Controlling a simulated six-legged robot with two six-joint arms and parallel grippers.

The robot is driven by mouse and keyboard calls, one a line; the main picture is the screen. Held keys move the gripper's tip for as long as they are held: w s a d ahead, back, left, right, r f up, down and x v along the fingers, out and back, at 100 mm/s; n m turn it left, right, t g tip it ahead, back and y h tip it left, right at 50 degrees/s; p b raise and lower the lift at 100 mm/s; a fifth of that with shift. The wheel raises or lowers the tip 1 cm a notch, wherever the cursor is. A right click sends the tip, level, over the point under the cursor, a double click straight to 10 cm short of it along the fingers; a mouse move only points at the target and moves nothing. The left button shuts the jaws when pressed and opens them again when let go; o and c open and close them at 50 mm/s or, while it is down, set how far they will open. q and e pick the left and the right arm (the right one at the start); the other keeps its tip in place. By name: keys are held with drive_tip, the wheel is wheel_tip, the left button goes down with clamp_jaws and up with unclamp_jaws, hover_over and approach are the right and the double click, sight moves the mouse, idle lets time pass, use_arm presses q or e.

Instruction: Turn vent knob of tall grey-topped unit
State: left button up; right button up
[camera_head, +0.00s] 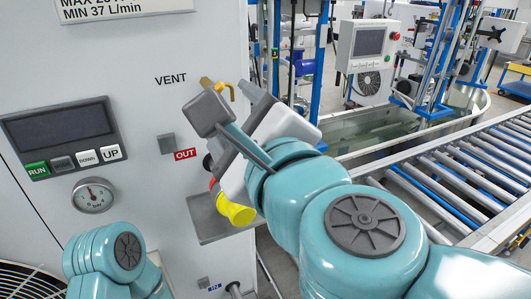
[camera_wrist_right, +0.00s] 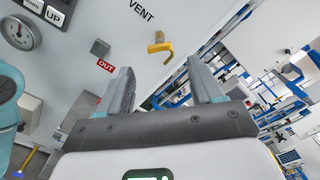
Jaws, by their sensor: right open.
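The yellow vent knob (camera_head: 207,83) sits on the pale front panel (camera_head: 120,40) of the unit, right of the printed word VENT; the unit's top is out of view. In the head view the knob is partly behind my right gripper (camera_head: 226,99). In the right wrist view the whole knob (camera_wrist_right: 160,46) shows, an angled yellow handle on a brass-coloured stem. My right gripper (camera_wrist_right: 162,74) is open and empty, its two fingers pointing towards the panel on either side of the knob's line, apart from it. My left arm shows at the lower left, but its gripper is out of view.
The panel also carries a display with buttons (camera_head: 62,137), a pressure gauge (camera_head: 94,194), a small grey square (camera_head: 166,143) and a red OUT label (camera_head: 185,154). A yellow fitting (camera_head: 235,211) is below my right gripper. A roller conveyor (camera_head: 450,170) runs at the right.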

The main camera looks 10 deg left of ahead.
drive_tip(key=v, duration=0.9)
drive_tip(key=shift+s+d, duration=0.2)
drive_tip(key=shift+s, duration=0.1)
